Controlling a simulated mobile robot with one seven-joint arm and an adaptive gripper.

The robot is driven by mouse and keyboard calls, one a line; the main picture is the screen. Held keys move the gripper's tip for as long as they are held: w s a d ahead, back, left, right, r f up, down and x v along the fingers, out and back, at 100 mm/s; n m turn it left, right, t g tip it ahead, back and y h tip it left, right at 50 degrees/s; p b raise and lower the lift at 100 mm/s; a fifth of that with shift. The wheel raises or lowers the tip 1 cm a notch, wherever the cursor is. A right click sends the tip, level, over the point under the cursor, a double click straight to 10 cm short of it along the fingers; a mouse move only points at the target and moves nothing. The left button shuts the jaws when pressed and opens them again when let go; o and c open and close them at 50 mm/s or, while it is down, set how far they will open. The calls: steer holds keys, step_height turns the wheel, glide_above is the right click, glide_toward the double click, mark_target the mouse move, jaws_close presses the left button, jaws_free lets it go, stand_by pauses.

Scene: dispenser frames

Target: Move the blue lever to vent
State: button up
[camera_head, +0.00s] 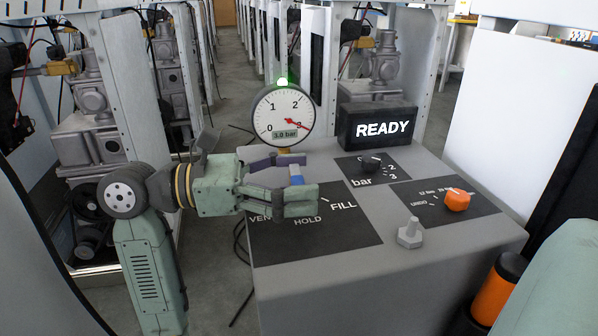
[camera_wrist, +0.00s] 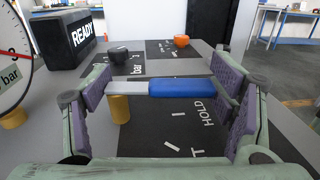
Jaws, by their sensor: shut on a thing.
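The blue lever (camera_wrist: 182,88) has a grey shank at its left end, above a brass post (camera_wrist: 120,108), in the wrist view. In the head view only a small blue part of the lever (camera_head: 297,180) shows between my fingers. My gripper (camera_head: 296,182) is shut on the lever; in the wrist view its purple pads stand at the lever's two ends. The dark lever panel (camera_head: 330,238) reads VENT, HOLD and FILL. VENT is partly hidden by my gripper. In the wrist view the lever lies beyond the HOLD label, away from the VENT end.
The gauge (camera_head: 283,113) reads 3.0 bar, with a lit green lamp (camera_head: 283,82) above. A display (camera_head: 378,127) reads READY. A black bar knob (camera_head: 370,164), an orange knob (camera_head: 457,200) and a grey bolt-shaped piece (camera_head: 411,233) stand on the grey console top (camera_head: 440,250).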

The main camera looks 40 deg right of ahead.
steer(key=shift+w+a+f+m+g+y+b, duration=0.1)
steer(key=shift+w+f+m+g+y+b, duration=0.15)
steer(key=shift+m+g+y+b, duration=0.35)
steer(key=shift+w+a+m+g+y, duration=0.15)
steer(key=shift+m+g+y, duration=0.25)
steer(key=shift+g, duration=0.2)
steer(key=shift+r+m+g+y+b, duration=0.15)
steer(key=shift+m+g+y+b, duration=0.35)
steer(key=shift+y, duration=0.1)
steer(key=shift+a+r+m+g+y, duration=0.1)
steer(key=shift+a+m+g+y, duration=0.1)
steer(key=shift+m+g+y, duration=0.5)
steer(key=o, duration=1.7)
steer(key=shift+w, duration=0.1)
steer(key=v, duration=1.2)
steer(key=shift+r, duration=0.2)
